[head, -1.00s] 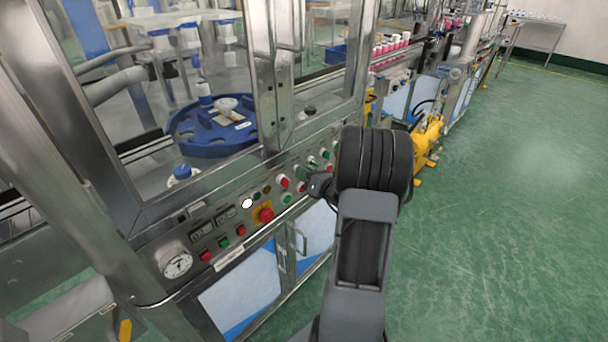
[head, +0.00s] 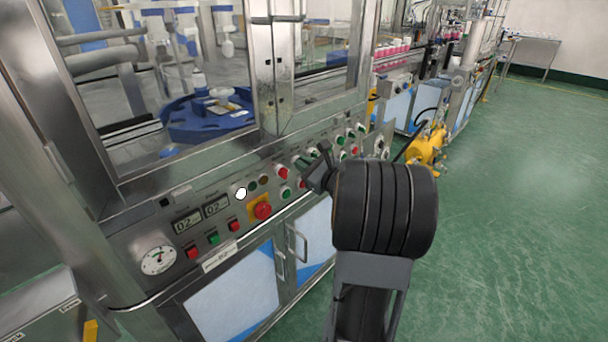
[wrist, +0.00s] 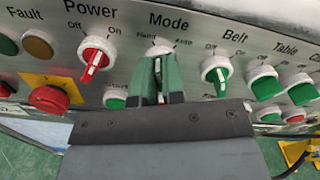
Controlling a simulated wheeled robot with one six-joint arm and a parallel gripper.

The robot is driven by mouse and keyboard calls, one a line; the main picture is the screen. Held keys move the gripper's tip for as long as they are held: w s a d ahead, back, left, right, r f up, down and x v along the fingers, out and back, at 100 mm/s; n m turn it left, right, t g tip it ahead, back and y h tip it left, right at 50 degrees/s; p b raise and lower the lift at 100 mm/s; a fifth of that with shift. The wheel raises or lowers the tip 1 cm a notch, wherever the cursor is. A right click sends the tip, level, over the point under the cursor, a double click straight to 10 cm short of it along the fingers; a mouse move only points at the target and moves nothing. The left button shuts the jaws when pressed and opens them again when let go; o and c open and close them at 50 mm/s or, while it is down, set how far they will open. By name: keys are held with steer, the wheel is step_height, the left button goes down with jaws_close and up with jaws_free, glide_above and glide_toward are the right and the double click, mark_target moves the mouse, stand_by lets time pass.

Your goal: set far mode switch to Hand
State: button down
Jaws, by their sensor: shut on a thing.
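The mode switch (wrist: 153,50) is on the steel panel under the word Mode, with Hand at its upper left and Auto at its upper right. My gripper (wrist: 159,66) is shut on the switch, its green fingers one on each side of the handle. The fingers hide most of the handle, so I cannot tell exactly where it points. In the head view, my gripper (head: 320,168) is against the right part of the control panel, and the arm and fingers cover part of the knobs there.
The red power switch (wrist: 95,58) is left of the mode switch and the green belt switch (wrist: 216,72) is right of it. A red emergency button (head: 262,210) sits further left. Green floor (head: 500,220) is clear on the right.

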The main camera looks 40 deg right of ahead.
steer(key=shift+f+n+b, duration=0.15)
steer(key=shift+n+b, duration=0.65)
steer(key=shift+b, duration=0.1)
steer(key=c, duration=1.2)
jaws_free()
steer(key=s, duration=0.4)
steer(key=s+d+p, duration=0.1)
steer(key=s, duration=0.4)
steer(key=s+d, duration=0.1)
steer(key=s, duration=0.3)
steer(key=shift+s+d, duration=0.2)
steer(key=shift+s, duration=0.1)
steer(key=shift+a+r+n+p, duration=0.1)
steer(key=shift+r+n+p, duration=0.1)
steer(key=shift+n+p, duration=0.1)
